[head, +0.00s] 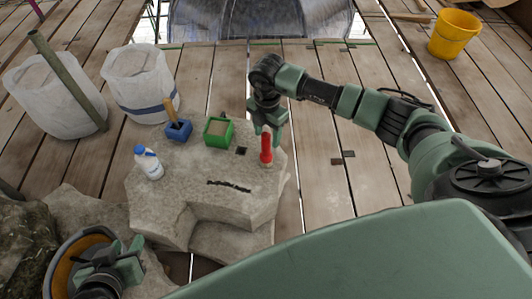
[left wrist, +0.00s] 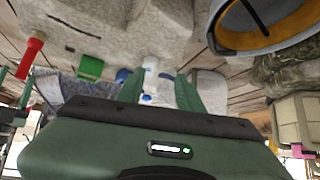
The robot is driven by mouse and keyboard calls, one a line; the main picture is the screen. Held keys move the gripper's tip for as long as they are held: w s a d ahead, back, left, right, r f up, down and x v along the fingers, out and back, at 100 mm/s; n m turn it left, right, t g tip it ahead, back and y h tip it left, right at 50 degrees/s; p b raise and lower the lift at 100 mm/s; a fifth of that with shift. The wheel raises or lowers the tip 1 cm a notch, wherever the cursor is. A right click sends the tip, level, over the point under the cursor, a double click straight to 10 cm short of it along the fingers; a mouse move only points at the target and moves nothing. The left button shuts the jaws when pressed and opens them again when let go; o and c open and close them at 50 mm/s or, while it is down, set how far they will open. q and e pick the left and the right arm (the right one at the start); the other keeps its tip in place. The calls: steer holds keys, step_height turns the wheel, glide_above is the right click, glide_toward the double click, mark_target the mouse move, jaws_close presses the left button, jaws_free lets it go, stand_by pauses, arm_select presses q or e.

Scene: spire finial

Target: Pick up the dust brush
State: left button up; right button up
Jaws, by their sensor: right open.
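A wooden handle (head: 170,107) stands up from a blue holder (head: 179,131) on the stone block (head: 180,185); it may be the dust brush. A red upright piece (head: 266,147) with a pale foot stands near the block's right edge. I cannot tell for sure which is the brush. My right gripper (head: 268,131) is open, pointing down close above or behind the red piece. The red piece also shows in the left wrist view (left wrist: 33,52). My left gripper (head: 130,262) is low at left; its fingers (left wrist: 158,92) are apart and empty in the left wrist view.
On the block stand a white bottle with a blue cap (head: 149,163) and a green sand-filled box (head: 218,132). A round tub (head: 62,264) lies beside my left gripper. White sacks (head: 140,83) stand behind; a yellow bucket (head: 454,34) is far right.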

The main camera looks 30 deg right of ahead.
mark_target(266, 143)
steer(key=f, duration=0.1)
steer(key=f+b, duration=0.1)
steer(key=f, duration=0.3)
steer(key=shift+w+a+b, duration=0.2)
steer(key=shift+w+b, duration=0.05)
steer(key=shift+b, duration=0.1)
arm_select(q)
steer(key=w+d+r+t+h, duration=0.1)
steer(key=w+d+r+t, duration=0.1)
steer(key=w+r+t, duration=0.2)
step_height(266, 143, up, 2)
steer(key=shift+w+d+r+t, duration=0.25)
steer(key=shift+w+t, duration=0.15)
steer(key=shift+w, duration=0.65)
arm_select(e)
steer(key=shift+r, duration=0.1)
jaws_close()
